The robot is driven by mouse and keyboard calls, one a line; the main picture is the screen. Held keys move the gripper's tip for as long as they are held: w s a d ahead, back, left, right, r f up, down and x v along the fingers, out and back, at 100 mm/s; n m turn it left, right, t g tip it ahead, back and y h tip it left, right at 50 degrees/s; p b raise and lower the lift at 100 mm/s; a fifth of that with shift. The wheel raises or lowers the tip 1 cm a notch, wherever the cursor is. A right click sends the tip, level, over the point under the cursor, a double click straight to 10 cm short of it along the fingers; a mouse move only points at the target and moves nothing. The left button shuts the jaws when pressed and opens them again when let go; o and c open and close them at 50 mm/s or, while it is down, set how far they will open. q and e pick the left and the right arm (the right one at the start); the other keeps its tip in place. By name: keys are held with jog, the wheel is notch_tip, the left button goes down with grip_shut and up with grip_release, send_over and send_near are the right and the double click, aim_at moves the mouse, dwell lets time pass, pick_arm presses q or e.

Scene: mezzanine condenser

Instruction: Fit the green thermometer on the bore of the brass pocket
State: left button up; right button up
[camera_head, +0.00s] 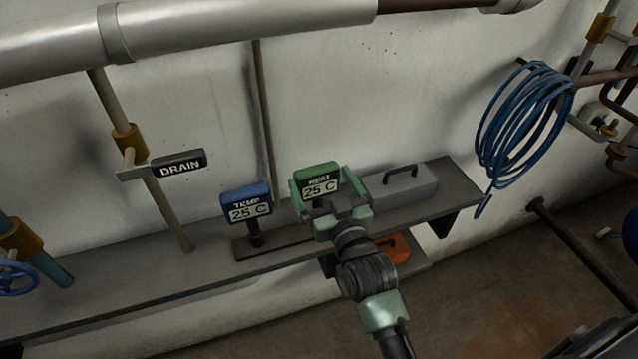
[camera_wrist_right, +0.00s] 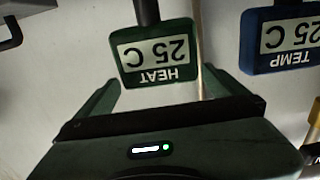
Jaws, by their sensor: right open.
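The green thermometer (camera_head: 317,179), marked HEAT 25 C, stands above the shelf, its lower part mostly hidden by my right gripper in the head view. My right gripper (camera_head: 331,199) is open in front of it. In the right wrist view, which is upside down, the green head (camera_wrist_right: 157,52) shows between and just beyond the spread fingers (camera_wrist_right: 155,92), with its dark stem running up the picture. I see no clear contact. I cannot tell which fitting is the brass pocket; a brass-coloured collar (camera_head: 129,143) sits on the pipe by the DRAIN sign. My left gripper is not in view.
A blue TEMP thermometer (camera_head: 246,203) stands close left of the green one; it also shows in the wrist view (camera_wrist_right: 285,38). A grey box with a handle (camera_head: 405,192) is to the right on the shelf (camera_head: 110,290). An orange item (camera_head: 392,248) lies below. Blue hose (camera_head: 520,122) hangs right.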

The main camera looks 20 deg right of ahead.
aim_at(314, 166)
jog(key=shift+w+r, duration=0.1)
jog(key=shift+w, duration=0.2)
jog(key=w+p, duration=0.1)
jog(key=w, duration=0.3)
jog(key=shift+w+p, duration=0.35)
jog(key=shift+w, duration=0.05)
jog(key=shift+s, duration=0.1)
jog(key=c, duration=1.1)
jog(key=shift+c, duration=0.2)
